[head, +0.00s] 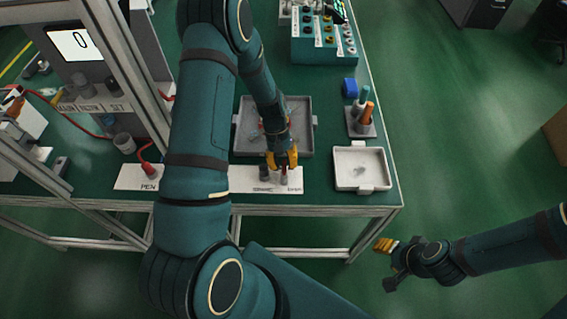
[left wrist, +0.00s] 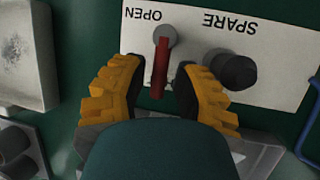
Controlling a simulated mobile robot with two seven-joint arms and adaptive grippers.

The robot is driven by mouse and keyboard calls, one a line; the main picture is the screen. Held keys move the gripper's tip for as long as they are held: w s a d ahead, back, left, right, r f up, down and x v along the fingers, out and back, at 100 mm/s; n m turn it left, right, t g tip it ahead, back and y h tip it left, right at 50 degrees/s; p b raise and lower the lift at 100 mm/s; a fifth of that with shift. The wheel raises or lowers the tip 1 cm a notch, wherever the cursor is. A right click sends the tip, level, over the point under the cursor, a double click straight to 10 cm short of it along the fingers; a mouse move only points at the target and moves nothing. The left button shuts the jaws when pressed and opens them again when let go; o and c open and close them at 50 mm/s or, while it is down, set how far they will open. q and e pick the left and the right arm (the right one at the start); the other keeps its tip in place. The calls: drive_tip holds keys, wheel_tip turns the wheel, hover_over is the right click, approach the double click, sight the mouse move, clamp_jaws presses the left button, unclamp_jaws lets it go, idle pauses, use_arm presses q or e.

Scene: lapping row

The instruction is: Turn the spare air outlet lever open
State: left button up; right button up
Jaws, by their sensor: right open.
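The spare air outlet's red lever (left wrist: 160,68) hangs from a round grey pivot near the word OPEN, on a white plate (left wrist: 190,22) marked SPARE and OPEN. A dark round fitting (left wrist: 233,70) stands beside it. My left gripper (left wrist: 155,95) is open, with its yellow fingers on either side of the lever and a visible gap to each. In the head view my left gripper (head: 282,160) is over the plate (head: 240,180) at the bench's front edge and partly hides the lever. My right gripper (head: 387,264) is open and empty, off the bench to the right.
A grey tray (head: 243,140) lies behind my left gripper. A white tray (head: 347,178) and a holder with orange and teal handles (head: 363,114) stand to the right. A PEN plate (head: 130,180) with a red hose and a metal frame are at left.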

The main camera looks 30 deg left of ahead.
use_arm(q)
clamp_jaws()
drive_tip(key=shift+d+f, duration=0.1)
idle(0.4)
drive_tip(key=m, duration=0.1)
drive_tip(key=d+m+g+y, duration=0.1)
drive_tip(key=m, duration=0.2)
drive_tip(key=shift+w+d+b, duration=0.2)
drive_tip(key=shift+w+b, duration=0.05)
drive_tip(key=shift+b, duration=0.05)
drive_tip(key=m+y, duration=0.1)
drive_tip(key=m, duration=0.1)
drive_tip(key=d+m+g, duration=0.1)
drive_tip(key=m, duration=0.1)
drive_tip(key=shift+d+y, duration=0.1)
drive_tip(key=shift+y, duration=0.3)
drive_tip(key=m, duration=0.2)
drive_tip(key=d+m+y, duration=0.1)
drive_tip(key=m+y, duration=0.1)
drive_tip(key=m, duration=0.1)
drive_tip(key=shift+s+d+m+b, duration=0.3)
drive_tip(key=shift+d, duration=0.05)
drive_tip(key=shift+s+d+m+t+y, duration=0.2)
drive_tip(key=shift+m+y, duration=0.35)
drive_tip(key=shift+m, duration=0.5)
drive_tip(key=shift+s+d+m+t+y, duration=0.1)
drive_tip(key=shift+s+d+m+y, duration=0.35)
drive_tip(key=shift+m, duration=0.6)
drive_tip(key=shift+w+a, duration=0.1)
drive_tip(key=shift+a, duration=0.1)
